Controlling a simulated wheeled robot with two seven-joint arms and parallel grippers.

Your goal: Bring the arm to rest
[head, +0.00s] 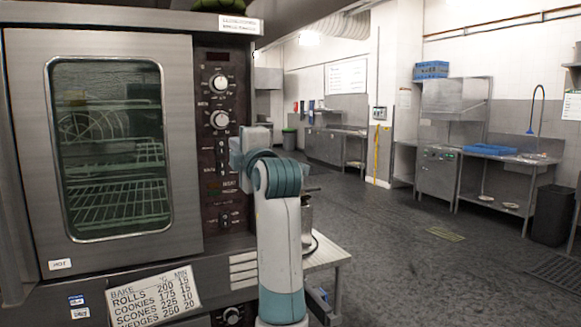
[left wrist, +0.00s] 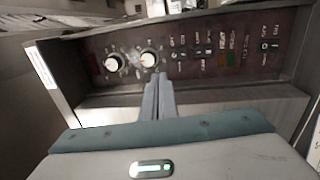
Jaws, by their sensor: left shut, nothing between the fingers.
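My left arm (head: 281,240) stands upright in front of the oven's right side in the head view, bent at its top toward the control panel. The left gripper (left wrist: 158,80) shows in the left wrist view with its two grey fingers together and nothing between them. Its tips appear over the lower edge of the dark control panel (left wrist: 200,60), just below a white knob (left wrist: 149,59). I cannot tell whether they touch the panel. In the head view the fingers are mostly hidden by the arm. My right gripper is in neither view.
The steel oven (head: 25,150) fills the left, its glass door (head: 110,150) closed. A recipe card (head: 153,297) hangs below it. A small steel table (head: 325,254) stands just behind the arm. Open floor (head: 400,250) lies to the right, before steel counters (head: 495,165) and a dark bin (head: 552,215).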

